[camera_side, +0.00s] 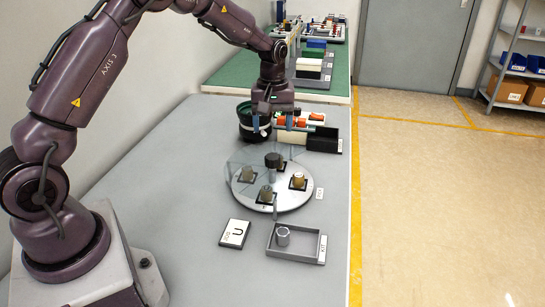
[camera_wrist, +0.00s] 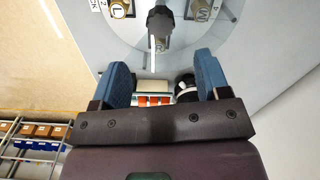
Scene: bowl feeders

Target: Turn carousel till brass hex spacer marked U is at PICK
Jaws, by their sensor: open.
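The carousel (camera_side: 285,203) is a round grey disc with several spacers in black pockets around a dark central knob (camera_side: 273,160). In the wrist view, a brass-coloured spacer marked L (camera_wrist: 118,9) is beside the partly cut-off PICK label (camera_wrist: 95,4), and one marked M (camera_wrist: 203,11) is right of the knob (camera_wrist: 160,24). I see no spacer marked U; other tops are unreadable. My gripper (camera_side: 272,124) is open and empty, above and beyond the disc's far side.
A card with a large U (camera_side: 235,233) lies in front of the carousel. Behind the carousel are a dark green bowl (camera_side: 245,128) and a black bin (camera_side: 323,139). The table's left front is clear.

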